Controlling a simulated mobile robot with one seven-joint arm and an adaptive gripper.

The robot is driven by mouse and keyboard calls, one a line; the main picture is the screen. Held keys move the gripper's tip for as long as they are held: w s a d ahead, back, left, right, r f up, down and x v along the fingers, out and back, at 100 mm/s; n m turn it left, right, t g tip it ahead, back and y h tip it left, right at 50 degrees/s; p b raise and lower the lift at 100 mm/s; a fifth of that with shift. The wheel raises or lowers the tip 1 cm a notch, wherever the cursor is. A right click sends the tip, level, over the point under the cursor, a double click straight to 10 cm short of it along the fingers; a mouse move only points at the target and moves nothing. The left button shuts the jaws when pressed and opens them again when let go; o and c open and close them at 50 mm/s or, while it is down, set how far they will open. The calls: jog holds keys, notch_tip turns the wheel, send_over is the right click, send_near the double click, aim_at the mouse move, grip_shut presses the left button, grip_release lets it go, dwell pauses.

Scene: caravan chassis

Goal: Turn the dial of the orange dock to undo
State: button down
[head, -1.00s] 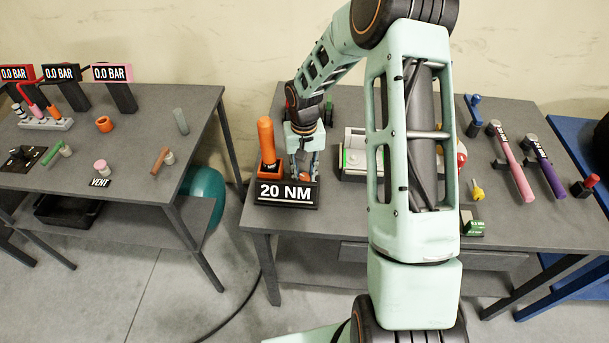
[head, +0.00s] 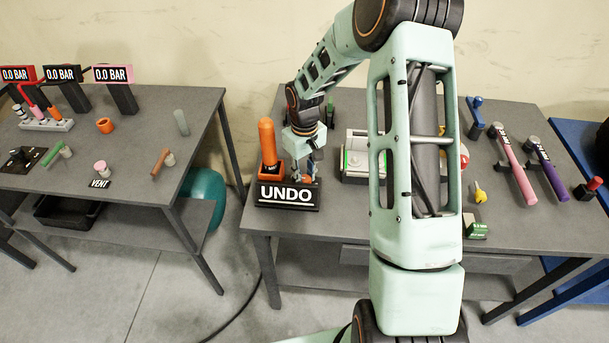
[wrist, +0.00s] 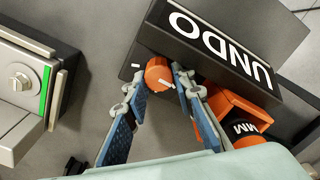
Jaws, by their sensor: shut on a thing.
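The orange dock (head: 258,171) stands at the left end of the middle bench with an upright orange tool (head: 267,140) in it. Its black sign (head: 288,195) reads UNDO in the head view. In the wrist view the sign (wrist: 212,38) and the dock's orange dial (wrist: 159,73) with a white mark show. My gripper (wrist: 158,80) is shut on the dial, one finger on each side.
Right of the dock is a grey device with a green strip (head: 355,155), also in the wrist view (wrist: 25,80). Pink (head: 514,170) and purple (head: 546,175) wrenches lie farther right. A second bench (head: 110,130) stands left across a gap.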

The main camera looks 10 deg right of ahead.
jog(key=c, duration=1.6)
grip_release()
